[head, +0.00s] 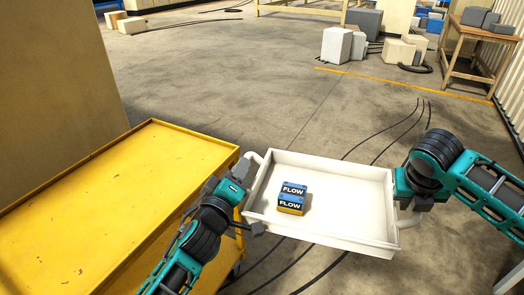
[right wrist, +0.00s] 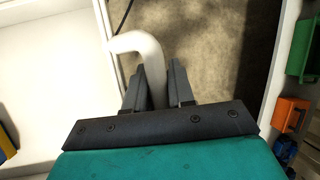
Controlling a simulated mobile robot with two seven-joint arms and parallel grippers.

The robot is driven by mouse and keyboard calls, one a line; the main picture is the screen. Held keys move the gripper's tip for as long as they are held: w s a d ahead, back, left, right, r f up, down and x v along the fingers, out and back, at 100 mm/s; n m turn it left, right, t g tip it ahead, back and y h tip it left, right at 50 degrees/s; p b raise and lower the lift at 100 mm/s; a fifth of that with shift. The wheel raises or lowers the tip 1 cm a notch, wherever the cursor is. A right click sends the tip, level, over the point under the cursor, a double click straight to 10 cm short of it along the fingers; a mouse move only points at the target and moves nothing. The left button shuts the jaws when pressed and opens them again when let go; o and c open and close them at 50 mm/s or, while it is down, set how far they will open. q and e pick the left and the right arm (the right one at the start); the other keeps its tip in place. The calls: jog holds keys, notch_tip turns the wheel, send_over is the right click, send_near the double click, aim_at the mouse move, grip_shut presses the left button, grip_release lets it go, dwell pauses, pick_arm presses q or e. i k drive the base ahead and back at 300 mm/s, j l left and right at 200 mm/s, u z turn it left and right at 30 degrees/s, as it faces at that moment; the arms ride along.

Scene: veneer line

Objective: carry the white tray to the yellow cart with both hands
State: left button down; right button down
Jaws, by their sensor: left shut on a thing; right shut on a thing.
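The white tray (head: 345,200) is held up off the floor between my two arms in the head view, to the right of the yellow cart (head: 110,190). A blue and yellow box marked FLOW (head: 291,198) sits in it, left of the middle. My left gripper (head: 248,205) is shut at the tray's left handle, close beside the cart's right edge. My right gripper (head: 405,210) is shut at the right handle. In the right wrist view my right gripper (right wrist: 157,85) has its fingers on both sides of the white curved handle (right wrist: 140,42).
The cart's top is bare. A tall beige panel (head: 55,80) stands behind it. Dark cables (head: 385,130) lie on the floor beyond the tray. Grey and beige blocks (head: 345,45) and a wooden table (head: 470,40) stand at the far right. The middle floor is open.

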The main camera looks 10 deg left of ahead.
aim_at(122, 194)
jog(key=i+u, duration=0.1)
jog(key=i, duration=0.55)
jog(key=i+l+u, duration=0.1)
jog(key=i, duration=0.55)
jog(key=u, duration=2.35)
